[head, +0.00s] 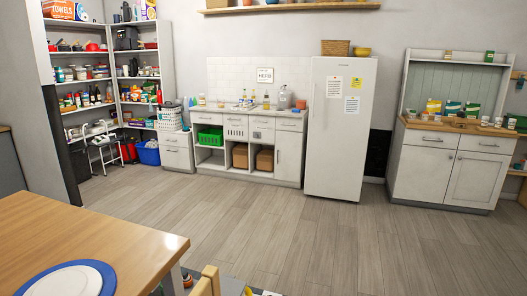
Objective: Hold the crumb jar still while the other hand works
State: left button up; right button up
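Neither of my grippers is in view. I cannot pick out the crumb jar for sure. Several small jars or cups (484,122) stand on the wooden top of the white cabinet (440,173) at the right, beside green and yellow packets (452,108). They are too small and far off to tell what they hold. Several bottles and containers also stand on the white counter (262,113) by the back wall, equally hard to make out.
A wooden table (115,225) fills the near left, with a blue-rimmed white plate (65,283) on it. A wooden chair back (206,282) shows at the bottom edge. A white fridge (338,140) stands at the back. The wooden floor (300,230) between is clear.

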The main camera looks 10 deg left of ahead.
aim_at(203, 103)
jog(key=i+l+z, duration=0.25)
jog(key=l, duration=0.3)
jog(key=i+l+z, duration=0.25)
jog(key=l, duration=0.3)
jog(key=i+l+z, duration=0.25)
jog(key=i+l, duration=0.2)
jog(key=i, duration=0.2)
jog(key=i+l+z, duration=0.1)
jog(key=i+l, duration=0.35)
jog(key=i, duration=0.3)
jog(key=i+j+u, duration=0.1)
jog(key=i+u, duration=0.2)
jog(key=i, duration=0.65)
jog(key=i+l+u, duration=0.1)
jog(key=i+u, duration=0.2)
jog(key=i, duration=0.6)
jog(key=i+u, duration=0.25)
jog(key=i, duration=0.25)
jog(key=i+u, duration=0.3)
jog(key=i, duration=0.15)
jog(key=i+l+u, duration=0.25)
jog(key=i, duration=0.2)
jog(key=i+j+u, duration=0.15)
jog(key=u, duration=0.25)
jog(key=i+u, duration=0.6)
jog(key=u, duration=0.2)
jog(key=i+l+u, duration=0.15)
jog(key=i+u, duration=0.6)
jog(key=i, duration=0.65)
